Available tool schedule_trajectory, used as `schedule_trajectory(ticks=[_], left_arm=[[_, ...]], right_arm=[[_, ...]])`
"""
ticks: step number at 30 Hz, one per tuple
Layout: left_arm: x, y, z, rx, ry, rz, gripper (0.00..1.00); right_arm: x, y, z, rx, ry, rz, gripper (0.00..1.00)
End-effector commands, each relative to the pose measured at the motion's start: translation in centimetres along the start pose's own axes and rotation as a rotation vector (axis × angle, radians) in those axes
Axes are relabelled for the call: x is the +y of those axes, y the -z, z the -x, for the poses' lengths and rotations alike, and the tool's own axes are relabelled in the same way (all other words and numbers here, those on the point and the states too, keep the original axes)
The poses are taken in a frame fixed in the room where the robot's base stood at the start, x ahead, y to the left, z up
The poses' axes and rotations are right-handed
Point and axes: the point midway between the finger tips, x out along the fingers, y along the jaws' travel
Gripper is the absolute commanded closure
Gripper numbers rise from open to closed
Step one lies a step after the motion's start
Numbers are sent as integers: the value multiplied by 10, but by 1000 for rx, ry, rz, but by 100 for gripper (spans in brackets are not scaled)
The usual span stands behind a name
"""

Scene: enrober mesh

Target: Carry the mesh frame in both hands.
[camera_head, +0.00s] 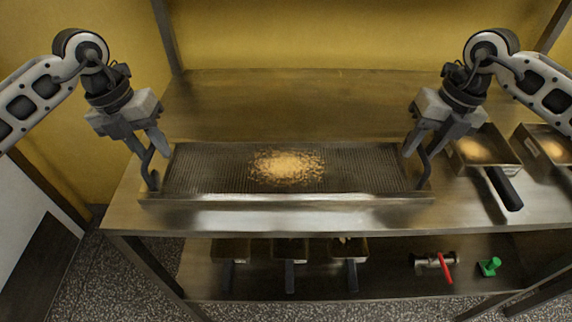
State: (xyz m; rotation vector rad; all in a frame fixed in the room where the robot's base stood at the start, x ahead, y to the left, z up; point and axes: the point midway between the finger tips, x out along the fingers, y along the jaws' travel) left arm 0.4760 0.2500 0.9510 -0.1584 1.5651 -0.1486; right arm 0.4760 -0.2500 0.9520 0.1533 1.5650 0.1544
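The mesh frame (215,172) is a wide, flat metal grid lying on the steel table, with a pile of golden crumbs (286,167) at its middle. A thin dark upright handle stands at each end, the left handle (152,178) and the right handle (426,172). My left gripper (154,152) is at the left handle, with its fingers apart and pointing down around the handle's top. My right gripper (422,153) is likewise at the right handle, with its fingers apart. Whether any finger touches a handle cannot be told.
Two pans of pale powder (478,150) (552,148) stand to the right on the table (300,110). The table behind the frame is clear. The lower shelf holds several dark-handled scoops (290,250), a red-handled valve (436,262) and a green item (489,266).

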Motion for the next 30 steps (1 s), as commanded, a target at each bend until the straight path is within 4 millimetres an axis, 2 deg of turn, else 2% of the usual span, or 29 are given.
schedule_trajectory(ticks=[4,13,14,15,17,30], left_arm=[[0,0,-9,0,1,0,68],[0,0,-10,0,0,0,68],[0,0,-10,0,0,0,73],[0,0,-10,0,0,0,84],[0,0,-10,0,0,0,100],[0,0,-9,-1,0,0,100]], right_arm=[[0,0,-9,1,0,0,69],[0,0,-10,1,-1,0,69],[0,0,-10,1,0,0,74],[0,0,-10,1,0,0,86],[0,0,-10,1,0,0,100],[0,0,-9,0,0,0,100]])
